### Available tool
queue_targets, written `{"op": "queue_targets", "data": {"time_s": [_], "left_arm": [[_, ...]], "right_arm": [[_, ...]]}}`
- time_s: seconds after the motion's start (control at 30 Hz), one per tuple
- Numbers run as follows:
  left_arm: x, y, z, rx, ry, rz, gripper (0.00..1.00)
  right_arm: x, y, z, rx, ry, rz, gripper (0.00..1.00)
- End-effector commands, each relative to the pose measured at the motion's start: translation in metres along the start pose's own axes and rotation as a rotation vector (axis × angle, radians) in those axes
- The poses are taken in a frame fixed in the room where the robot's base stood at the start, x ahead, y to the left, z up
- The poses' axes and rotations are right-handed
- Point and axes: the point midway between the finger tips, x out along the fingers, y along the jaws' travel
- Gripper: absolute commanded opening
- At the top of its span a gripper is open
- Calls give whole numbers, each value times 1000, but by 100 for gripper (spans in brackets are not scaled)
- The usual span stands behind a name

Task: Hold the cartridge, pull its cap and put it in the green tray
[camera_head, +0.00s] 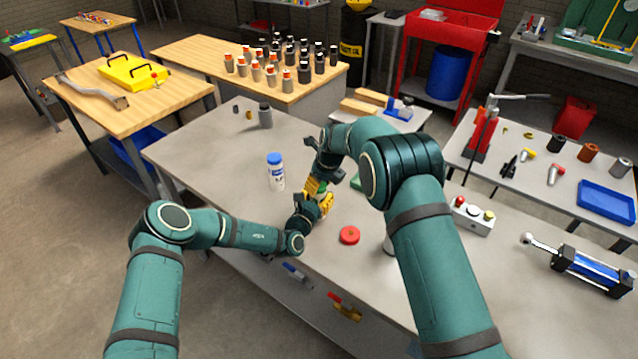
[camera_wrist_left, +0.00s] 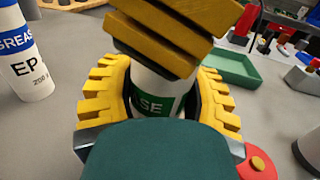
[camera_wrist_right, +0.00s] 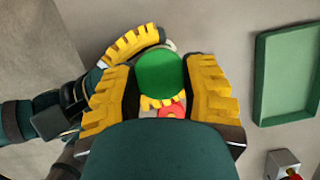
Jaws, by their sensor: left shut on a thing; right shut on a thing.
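The cartridge (camera_wrist_left: 158,104) is white with a green label. It stands between the yellow fingers of my left gripper (camera_wrist_left: 158,108), which is shut on it; this gripper also shows in the head view (camera_head: 318,207). My right gripper (camera_wrist_right: 160,85) is directly above, its fingers shut on the round green cap (camera_wrist_right: 160,74). In the left wrist view the right fingers hide the cap, so I cannot tell if it is still seated on the cartridge. The shallow green tray (camera_wrist_right: 262,80) lies empty to the right; in the head view (camera_head: 356,183) my right arm mostly hides it.
A white cartridge with a blue cap (camera_head: 275,172) stands left of the grippers. A red disc (camera_head: 349,235) lies near the front edge. A button box (camera_head: 471,215) and a blue cylinder (camera_head: 590,268) are on the right. The left part of the table is mostly clear.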

Motion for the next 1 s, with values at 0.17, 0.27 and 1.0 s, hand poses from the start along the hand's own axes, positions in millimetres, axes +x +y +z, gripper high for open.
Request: {"op": "queue_targets", "data": {"time_s": [0.17,0.27,1.0], "left_arm": [[0,0,0,0,0,0,6],[0,0,0,0,0,0,6],[0,0,0,0,0,0,6]], "right_arm": [[-4,0,2,0,-1,-1,1],[-7,0,2,0,-1,-1,1],[-21,0,7,0,0,0,1]]}}
